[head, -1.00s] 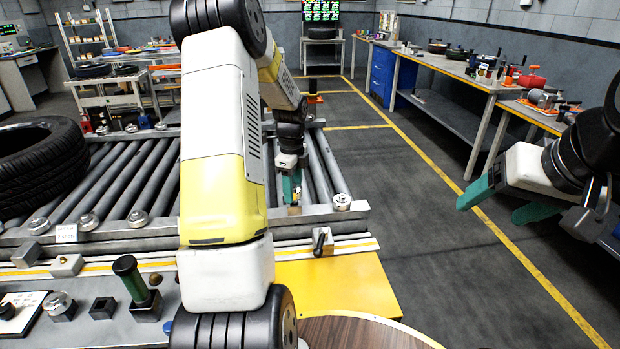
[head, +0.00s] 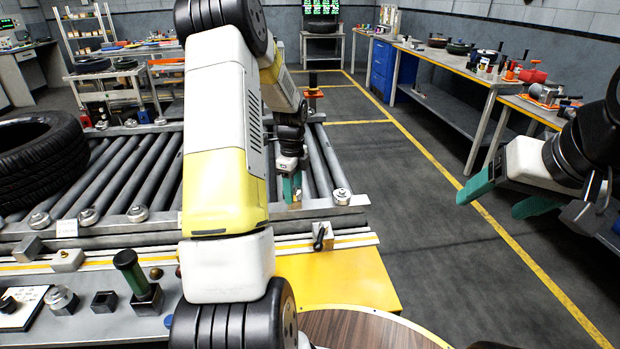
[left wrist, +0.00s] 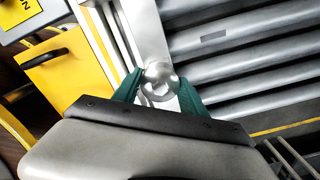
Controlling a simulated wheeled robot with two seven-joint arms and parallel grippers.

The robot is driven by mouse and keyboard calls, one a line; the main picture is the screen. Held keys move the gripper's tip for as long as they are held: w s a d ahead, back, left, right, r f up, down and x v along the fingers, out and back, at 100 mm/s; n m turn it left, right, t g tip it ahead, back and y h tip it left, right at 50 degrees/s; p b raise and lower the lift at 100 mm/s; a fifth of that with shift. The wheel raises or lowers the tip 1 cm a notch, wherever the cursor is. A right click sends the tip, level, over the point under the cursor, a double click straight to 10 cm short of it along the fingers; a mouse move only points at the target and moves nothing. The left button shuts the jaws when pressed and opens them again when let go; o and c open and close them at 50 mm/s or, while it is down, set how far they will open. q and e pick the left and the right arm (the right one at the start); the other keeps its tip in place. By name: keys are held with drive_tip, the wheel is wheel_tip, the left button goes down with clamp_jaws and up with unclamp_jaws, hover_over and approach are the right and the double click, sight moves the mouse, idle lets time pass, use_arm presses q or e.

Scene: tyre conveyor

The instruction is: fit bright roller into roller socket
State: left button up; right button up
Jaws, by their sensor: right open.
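My left gripper (head: 292,194) has green fingers pointing down over the near metal rail at the right end of the conveyor. In the left wrist view its fingers (left wrist: 160,88) close on both sides of a round, shiny silver piece, apparently the bright roller (left wrist: 159,79). In the head view the fingers mostly hide this piece. The rail lies behind it, and I cannot tell whether the piece touches the rail. I cannot make out the roller socket for certain. My right gripper (head: 498,197) is open and empty over the floor at the right.
The conveyor (head: 110,185) carries a black tyre (head: 42,155) at the far left. Round metal caps (head: 341,196) stand along its near rail. A console (head: 85,320) with a green-handled tool (head: 133,278) is at the front left. A workbench (head: 465,72) runs along the right wall; the floor between is clear.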

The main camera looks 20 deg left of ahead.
sight(294, 189)
use_arm(q)
drive_tip(key=o, duration=0.4)
wheel_tip(294, 189, up, 8)
drive_tip(key=shift+f, duration=0.1)
idle(0.5)
drive_tip(key=s+d+r+n+t, duration=0.2)
drive_tip(key=s+d+r+n, duration=0.35)
drive_tip(key=s+r, duration=0.25)
drive_tip(key=s+d+r+n+t, duration=0.2)
drive_tip(key=s+d+r+n, duration=0.35)
drive_tip(key=s+r, duration=0.25)
drive_tip(key=s+d+r+n+t+h, duration=0.1)
drive_tip(key=s+d+n+t+h, duration=0.1)
drive_tip(key=s+n, duration=0.5)
drive_tip(key=s+d, duration=0.1)
drive_tip(key=s, duration=0.1)
drive_tip(key=shift+s, duration=0.35)
